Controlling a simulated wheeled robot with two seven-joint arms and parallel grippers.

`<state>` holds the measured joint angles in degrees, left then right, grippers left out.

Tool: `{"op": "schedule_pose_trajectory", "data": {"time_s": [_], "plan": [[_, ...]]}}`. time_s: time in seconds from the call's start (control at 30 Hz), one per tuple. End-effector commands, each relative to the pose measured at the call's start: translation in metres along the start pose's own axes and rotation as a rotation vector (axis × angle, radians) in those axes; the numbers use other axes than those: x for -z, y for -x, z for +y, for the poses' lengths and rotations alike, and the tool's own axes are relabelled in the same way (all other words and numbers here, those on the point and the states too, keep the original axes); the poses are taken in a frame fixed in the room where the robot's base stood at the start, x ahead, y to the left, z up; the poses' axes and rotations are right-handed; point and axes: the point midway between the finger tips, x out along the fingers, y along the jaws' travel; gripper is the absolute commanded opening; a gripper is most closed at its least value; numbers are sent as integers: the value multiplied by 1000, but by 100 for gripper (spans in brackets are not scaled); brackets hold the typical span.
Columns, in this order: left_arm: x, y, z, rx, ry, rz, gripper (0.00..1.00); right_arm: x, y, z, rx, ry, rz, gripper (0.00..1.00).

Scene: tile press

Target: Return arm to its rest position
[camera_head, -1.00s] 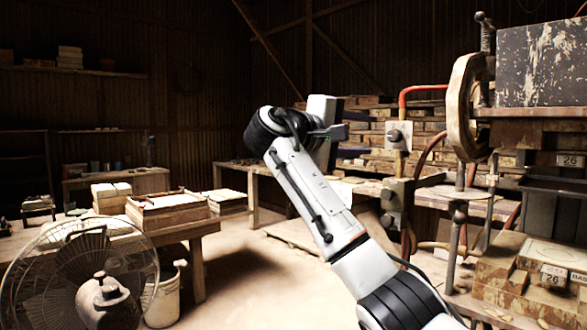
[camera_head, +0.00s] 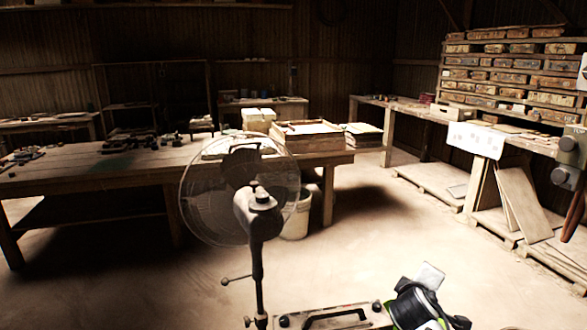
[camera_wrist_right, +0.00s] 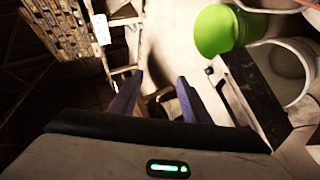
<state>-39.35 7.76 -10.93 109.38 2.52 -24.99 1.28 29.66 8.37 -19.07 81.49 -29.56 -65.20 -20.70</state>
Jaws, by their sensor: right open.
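My right gripper (camera_wrist_right: 160,84) shows in the right wrist view with its two dark fingers apart and nothing between them. The fingers point toward shelving and the floor, clear of any surface as far as I can see. In the head view, a black and white part of my right arm (camera_head: 425,305) shows low at the bottom right, but I cannot make out its fingers there. My left gripper is in neither view.
A standing fan (camera_head: 240,195) is in front of a long wooden table (camera_head: 90,170). A white bucket (camera_head: 297,215) stands behind it. Brick shelves (camera_head: 510,75) and a bench are at the right. A rounded green object (camera_wrist_right: 215,30) shows in the wrist view. Open floor lies mid-right.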

Motion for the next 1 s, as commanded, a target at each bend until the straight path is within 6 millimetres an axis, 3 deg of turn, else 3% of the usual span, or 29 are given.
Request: {"op": "schedule_pose_trajectory", "data": {"time_s": [0.03,0.2,0.4,0.5,0.6,0.73,0.83,1.0], "plan": [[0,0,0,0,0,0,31,-13,2,-42,62,-23,26,43],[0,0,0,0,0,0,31,-50,28,-158,250,-152,112,43],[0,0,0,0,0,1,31,-106,94,-271,468,-374,162,43],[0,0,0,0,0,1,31,-134,135,-311,560,-503,165,43],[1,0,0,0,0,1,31,-159,174,-336,630,-628,154,43],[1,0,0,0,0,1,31,-182,211,-353,685,-751,135,43],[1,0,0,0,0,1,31,-192,227,-358,704,-809,125,43],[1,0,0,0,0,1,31,-196,235,-359,713,-839,121,43]]}}
